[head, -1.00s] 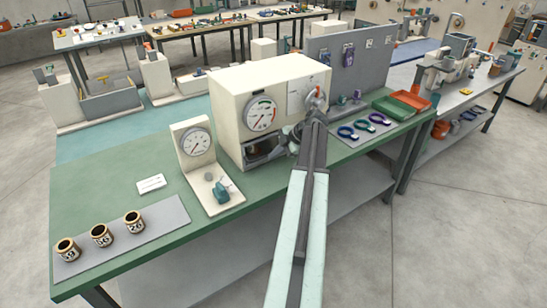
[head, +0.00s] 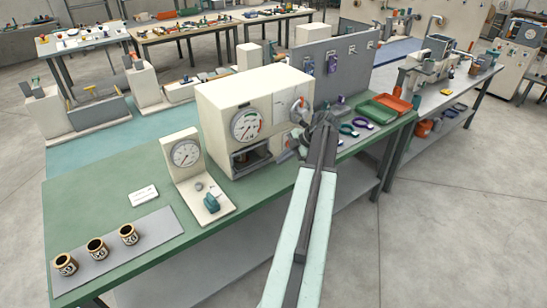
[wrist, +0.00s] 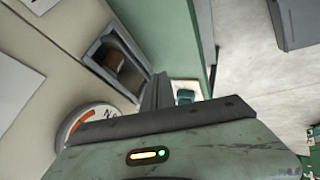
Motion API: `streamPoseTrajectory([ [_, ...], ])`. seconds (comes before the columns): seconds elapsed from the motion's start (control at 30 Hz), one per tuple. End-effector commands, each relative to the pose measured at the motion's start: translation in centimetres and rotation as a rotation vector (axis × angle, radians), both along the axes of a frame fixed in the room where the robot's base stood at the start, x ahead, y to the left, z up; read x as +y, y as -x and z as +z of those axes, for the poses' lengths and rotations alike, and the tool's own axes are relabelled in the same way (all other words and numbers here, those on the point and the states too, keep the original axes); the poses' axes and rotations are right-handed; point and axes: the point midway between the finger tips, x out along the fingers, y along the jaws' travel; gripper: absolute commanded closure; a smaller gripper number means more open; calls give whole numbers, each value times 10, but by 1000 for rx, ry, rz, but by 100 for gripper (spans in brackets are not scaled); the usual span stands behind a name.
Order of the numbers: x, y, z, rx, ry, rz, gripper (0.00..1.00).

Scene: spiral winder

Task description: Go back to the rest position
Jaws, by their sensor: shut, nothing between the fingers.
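My gripper (head: 326,120) is shut and empty. In the head view it is raised over the green bench (head: 95,205), just right of the cream machine (head: 215,105) and in front of its right side; the overlap hides whether they touch. In the wrist view my gripper (wrist: 157,92) shows its dark fingers together, with nothing between them. The machine's round gauge (wrist: 88,125) and its dark square opening (wrist: 117,60) lie to the left in that view.
A gauge stand (head: 184,153) and three dark cups (head: 96,249) on a grey mat are at the left. Coloured rings (head: 348,130), a green tray (head: 382,108) and an orange tray (head: 393,102) are at the right. Open floor (head: 430,220) lies at the front right.

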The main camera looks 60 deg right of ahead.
Motion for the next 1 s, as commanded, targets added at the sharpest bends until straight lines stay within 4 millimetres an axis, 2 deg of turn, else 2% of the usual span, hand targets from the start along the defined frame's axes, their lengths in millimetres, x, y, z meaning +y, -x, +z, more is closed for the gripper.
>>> streamPoseTrajectory([
  [0.03,0,2,4,1,0,0,100],
  [0.4,3,0,3,4,-4,3,100],
  [0.47,12,-10,1,21,-22,-2,100],
  [0.53,38,-34,-3,68,-64,-19,100],
  [0.57,53,-48,-5,97,-88,-32,100],
  [0.67,122,-100,-15,232,-174,-100,100],
  [0.7,153,-119,-20,293,-203,-137,100],
  [0.77,200,-143,-25,382,-236,-201,100],
  [0.8,232,-157,-29,440,-250,-247,100],
  [0.87,280,-173,-34,521,-261,-323,100],
  [0.9,311,-182,-37,570,-262,-378,100],
  [0.97,358,-191,-41,632,-254,-463,100],
  [1.0,389,-195,-43,668,-245,-523,100],
])
